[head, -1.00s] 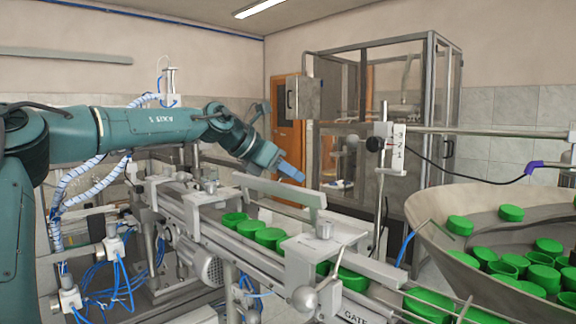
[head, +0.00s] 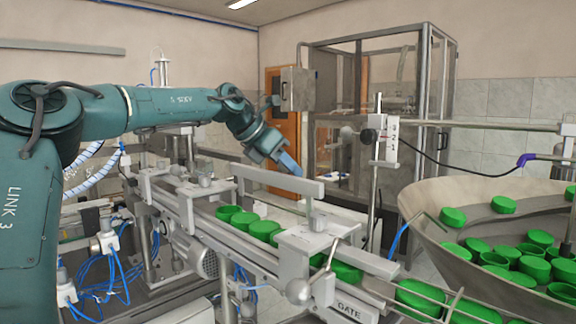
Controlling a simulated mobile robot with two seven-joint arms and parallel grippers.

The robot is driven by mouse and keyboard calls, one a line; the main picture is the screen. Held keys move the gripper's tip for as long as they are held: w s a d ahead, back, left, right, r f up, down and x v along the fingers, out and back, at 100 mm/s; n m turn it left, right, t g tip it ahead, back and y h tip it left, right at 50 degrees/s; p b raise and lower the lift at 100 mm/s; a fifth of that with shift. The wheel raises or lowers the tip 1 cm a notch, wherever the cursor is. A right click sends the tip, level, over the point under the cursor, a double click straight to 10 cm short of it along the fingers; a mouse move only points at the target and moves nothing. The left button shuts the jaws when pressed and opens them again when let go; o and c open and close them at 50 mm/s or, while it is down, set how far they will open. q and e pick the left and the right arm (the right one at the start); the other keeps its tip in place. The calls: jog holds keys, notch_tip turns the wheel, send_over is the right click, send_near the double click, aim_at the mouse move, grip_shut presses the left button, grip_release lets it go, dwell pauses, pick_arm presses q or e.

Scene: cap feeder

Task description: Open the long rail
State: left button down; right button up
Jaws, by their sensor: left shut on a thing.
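The long rail (head: 280,181) is a pale grey bar standing above the conveyor, running from the left middle towards the right. It appears raised over the belt with green caps (head: 263,230) lying below and in front of it. My left gripper (head: 291,166) has blue fingers that reach down to the rail's top edge, right of its middle. It is shut on the rail; the fingertips' contact is partly hidden behind the rail. My right gripper is not in view.
A metal bowl (head: 437,236) with many green caps stands at the right. A post with a numbered scale (head: 392,140) rises behind the conveyor.

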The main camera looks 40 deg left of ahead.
pick_arm(q)
jog(key=shift+s+a+f, duration=0.1)
jog(key=shift+f, duration=0.4)
jog(key=c, duration=1.5)
grip_release()
jog(key=o, duration=0.3)
jog(key=shift+a+r, duration=0.1)
jog(key=shift+a, duration=0.05)
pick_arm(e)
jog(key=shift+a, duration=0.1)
pick_arm(q)
jog(key=shift+o, duration=0.3)
jog(key=shift+r, duration=0.25)
jog(key=shift+s+r, duration=0.1)
jog(key=shift+r, duration=0.05)
pick_arm(e)
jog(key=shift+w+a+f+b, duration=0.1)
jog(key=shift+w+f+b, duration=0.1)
jog(key=shift+b, duration=0.65)
pick_arm(q)
jog(key=v, duration=1.2)
jog(key=shift+s+r, duration=0.2)
jog(key=shift+r, duration=0.05)
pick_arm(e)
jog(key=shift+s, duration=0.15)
